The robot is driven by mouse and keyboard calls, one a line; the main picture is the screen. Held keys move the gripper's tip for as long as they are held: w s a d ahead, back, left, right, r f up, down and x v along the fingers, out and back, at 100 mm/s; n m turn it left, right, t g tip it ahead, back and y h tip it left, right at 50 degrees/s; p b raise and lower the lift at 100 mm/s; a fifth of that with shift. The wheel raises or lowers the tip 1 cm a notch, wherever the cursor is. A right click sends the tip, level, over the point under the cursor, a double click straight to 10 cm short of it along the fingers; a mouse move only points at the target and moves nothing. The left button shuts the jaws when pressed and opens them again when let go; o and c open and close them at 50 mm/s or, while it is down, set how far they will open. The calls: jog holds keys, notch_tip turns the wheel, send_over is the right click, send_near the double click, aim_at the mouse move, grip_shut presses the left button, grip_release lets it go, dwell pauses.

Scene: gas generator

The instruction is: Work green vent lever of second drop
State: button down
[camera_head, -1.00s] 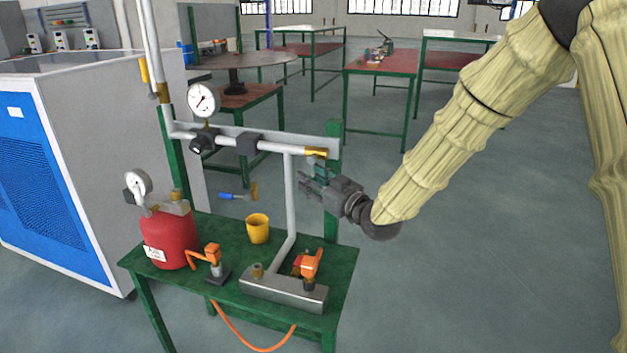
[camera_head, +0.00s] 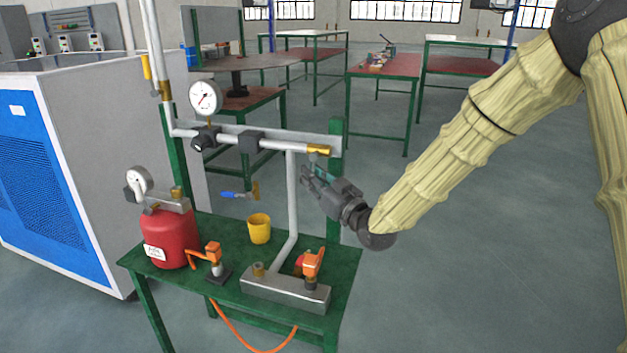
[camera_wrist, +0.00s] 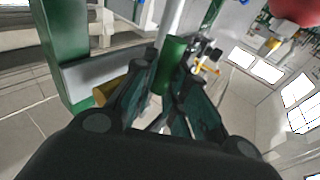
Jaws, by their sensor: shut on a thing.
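A green lever (camera_wrist: 174,58) stands between my finger pads in the wrist view. In the head view only a bit of green (camera_head: 321,173) shows beside my fingers, just below the brass pipe end (camera_head: 319,149). My gripper (camera_head: 311,179) is shut on the lever, with its fingers pointing up and left; it also shows in the wrist view (camera_wrist: 168,78). The fingers hide much of the lever and its joint to the valve. The grey horizontal pipe (camera_head: 280,145) carries a white dial gauge (camera_head: 206,97).
A green bench (camera_head: 200,280) below holds a red cylinder (camera_head: 172,238), a yellow cup (camera_head: 259,228), orange-handled valves (camera_head: 313,262) and a metal block (camera_head: 285,290). A blue-handled lever (camera_head: 235,195) hangs left of the upright pipe. Floor right of the bench is clear.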

jog(key=c, duration=1.4)
grip_release()
jog(key=v, duration=1.2)
